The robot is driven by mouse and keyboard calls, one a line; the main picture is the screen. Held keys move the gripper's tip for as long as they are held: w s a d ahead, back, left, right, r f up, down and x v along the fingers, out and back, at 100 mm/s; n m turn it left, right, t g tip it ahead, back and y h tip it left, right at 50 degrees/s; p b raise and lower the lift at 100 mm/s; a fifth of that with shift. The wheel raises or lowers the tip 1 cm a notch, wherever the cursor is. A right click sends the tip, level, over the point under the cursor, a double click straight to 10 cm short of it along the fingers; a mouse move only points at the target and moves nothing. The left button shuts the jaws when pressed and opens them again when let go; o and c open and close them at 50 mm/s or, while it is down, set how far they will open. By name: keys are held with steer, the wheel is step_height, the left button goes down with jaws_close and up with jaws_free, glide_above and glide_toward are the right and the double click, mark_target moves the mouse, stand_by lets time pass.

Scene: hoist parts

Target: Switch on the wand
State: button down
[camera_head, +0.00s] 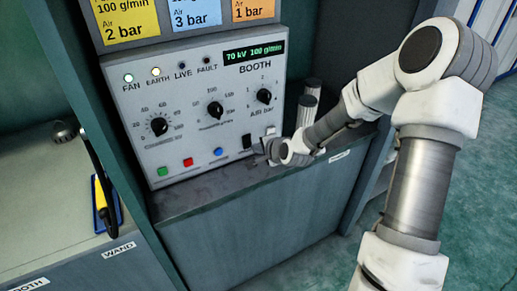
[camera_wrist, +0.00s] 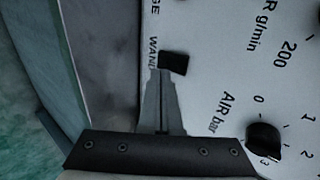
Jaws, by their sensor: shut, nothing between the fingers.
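The black WAND switch (camera_head: 247,142) is on the lower right of the light grey booth panel (camera_head: 190,118). In the wrist view the switch (camera_wrist: 173,62) sits beside the printed word WAND. My gripper (camera_head: 263,149) is at the panel's lower right, just right of the switch. In the wrist view my gripper (camera_wrist: 166,78) has its fingers together, empty, with the tips at the switch's edge. I cannot tell whether they touch it. The FAN light (camera_head: 128,78) and EARTH light (camera_head: 156,72) are lit; LIVE and FAULT look dark.
The AIR bar knob (camera_head: 264,96) is above the switch; in the wrist view this knob (camera_wrist: 264,140) is at lower right. Green, red and blue buttons line the panel's bottom. Grey cylinders (camera_head: 306,108) stand right of the panel, close to my arm. A ledge (camera_head: 205,195) runs below.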

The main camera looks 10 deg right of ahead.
steer(key=p+v, duration=0.2)
steer(key=v, duration=0.8)
steer(key=shift+s+p, duration=0.2)
steer(key=shift+p, duration=0.2)
